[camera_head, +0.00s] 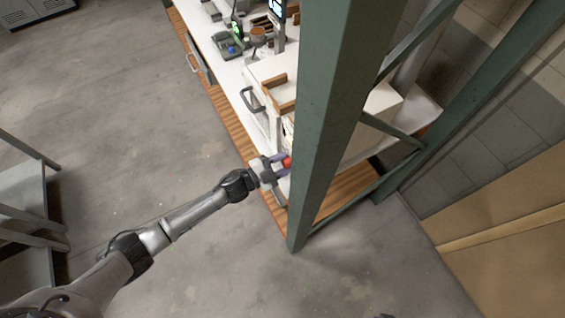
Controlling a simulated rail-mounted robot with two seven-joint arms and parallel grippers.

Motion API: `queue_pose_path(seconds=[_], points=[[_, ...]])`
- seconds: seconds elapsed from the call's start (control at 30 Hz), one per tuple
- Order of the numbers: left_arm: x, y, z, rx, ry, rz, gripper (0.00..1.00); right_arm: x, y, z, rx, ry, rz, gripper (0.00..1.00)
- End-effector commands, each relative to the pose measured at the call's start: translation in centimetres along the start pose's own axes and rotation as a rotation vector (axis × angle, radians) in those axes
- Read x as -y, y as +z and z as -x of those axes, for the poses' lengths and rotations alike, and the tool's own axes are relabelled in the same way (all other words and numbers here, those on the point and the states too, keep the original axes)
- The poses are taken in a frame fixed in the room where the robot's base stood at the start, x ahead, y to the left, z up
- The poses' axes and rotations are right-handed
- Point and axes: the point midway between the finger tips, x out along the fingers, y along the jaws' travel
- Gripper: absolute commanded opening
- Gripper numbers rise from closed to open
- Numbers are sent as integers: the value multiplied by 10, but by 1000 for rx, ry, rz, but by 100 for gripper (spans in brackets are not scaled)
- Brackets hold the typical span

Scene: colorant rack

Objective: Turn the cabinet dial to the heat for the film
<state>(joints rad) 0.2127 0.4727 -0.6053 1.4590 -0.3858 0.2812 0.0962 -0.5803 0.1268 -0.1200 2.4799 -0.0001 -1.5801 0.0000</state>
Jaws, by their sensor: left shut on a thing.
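The white cabinet (264,120) stands on the wooden-edged bench, with a black handle (252,98) on its front. My left gripper (284,166) is at the near end of the cabinet front, its fingers shut on a small red part, which looks like the dial (287,161). Most of the dial is hidden by the fingers and the green post, so its setting and markings cannot be read. My right gripper is not in view.
A thick green upright post (335,110) stands just right of my left gripper and hides part of the cabinet. A grey rack (30,215) is at the left edge. The floor between is clear.

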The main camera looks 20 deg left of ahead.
Motion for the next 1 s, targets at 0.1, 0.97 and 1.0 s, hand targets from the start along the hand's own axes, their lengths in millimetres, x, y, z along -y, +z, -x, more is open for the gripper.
queue_pose_path(seconds=[0.1, 0.97, 1.0], points=[[0, 0, 0, 0, 0, 0, 16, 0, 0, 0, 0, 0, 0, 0], [-1, 1, 22, 1, 2, 0, 65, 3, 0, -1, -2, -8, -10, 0], [-1, 1, 29, 2, 3, 0, 65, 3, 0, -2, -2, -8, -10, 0]])
